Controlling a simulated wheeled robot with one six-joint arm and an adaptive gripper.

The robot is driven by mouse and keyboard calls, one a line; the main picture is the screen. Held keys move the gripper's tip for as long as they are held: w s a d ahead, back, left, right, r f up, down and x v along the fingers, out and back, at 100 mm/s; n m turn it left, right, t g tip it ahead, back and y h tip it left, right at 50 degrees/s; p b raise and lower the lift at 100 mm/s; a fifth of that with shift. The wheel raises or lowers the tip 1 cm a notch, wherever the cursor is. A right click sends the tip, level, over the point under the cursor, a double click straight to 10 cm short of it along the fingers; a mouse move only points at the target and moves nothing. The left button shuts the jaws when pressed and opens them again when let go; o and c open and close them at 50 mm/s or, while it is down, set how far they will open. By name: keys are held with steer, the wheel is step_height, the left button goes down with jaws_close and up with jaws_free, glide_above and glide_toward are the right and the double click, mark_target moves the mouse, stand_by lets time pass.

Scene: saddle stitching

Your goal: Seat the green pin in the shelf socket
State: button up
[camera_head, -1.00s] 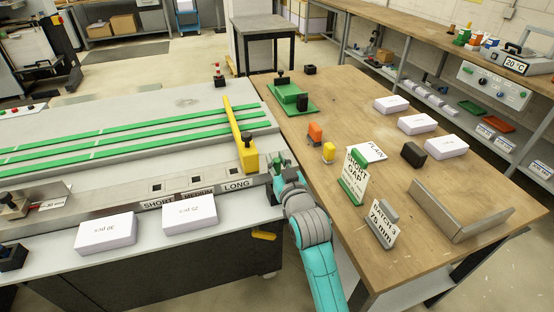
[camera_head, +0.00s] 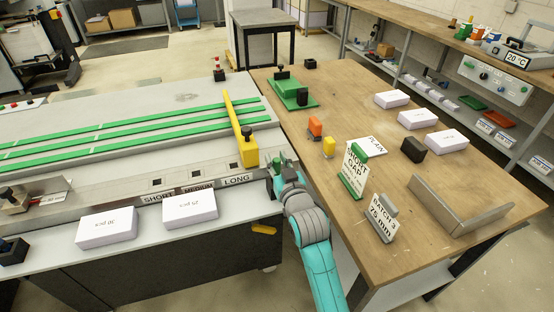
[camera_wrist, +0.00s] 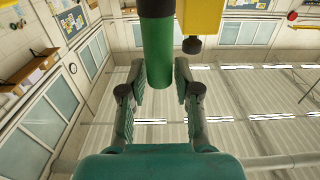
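The green pin, with a black part, shows in the wrist view (camera_wrist: 158,78) between the two fingers of my gripper (camera_wrist: 160,80). The fingers lie close along both its sides and appear to hold it. That view looks upside down; the pin's green end is toward the ceiling, and its far end is cut off by the frame. In the head view my gripper (camera_head: 283,164) is at the machine's right edge, right of the LONG label. The front shelf (camera_head: 215,170) has small square sockets above the SHORT, MEDIUM and LONG labels. My gripper is right of them.
A yellow bar with a block and black knob (camera_head: 249,152) stands just left of my gripper. White boxes (camera_head: 190,208) lie on the lower ledge. The wooden table to the right holds a SHORT GAP sign (camera_head: 354,172), small orange and yellow blocks, and a metal angle (camera_head: 455,208).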

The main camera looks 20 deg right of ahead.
steer(key=shift+o, duration=1.2)
steer(key=shift+s, duration=0.15)
steer(key=s, duration=1.1)
steer(key=shift+s, duration=0.4)
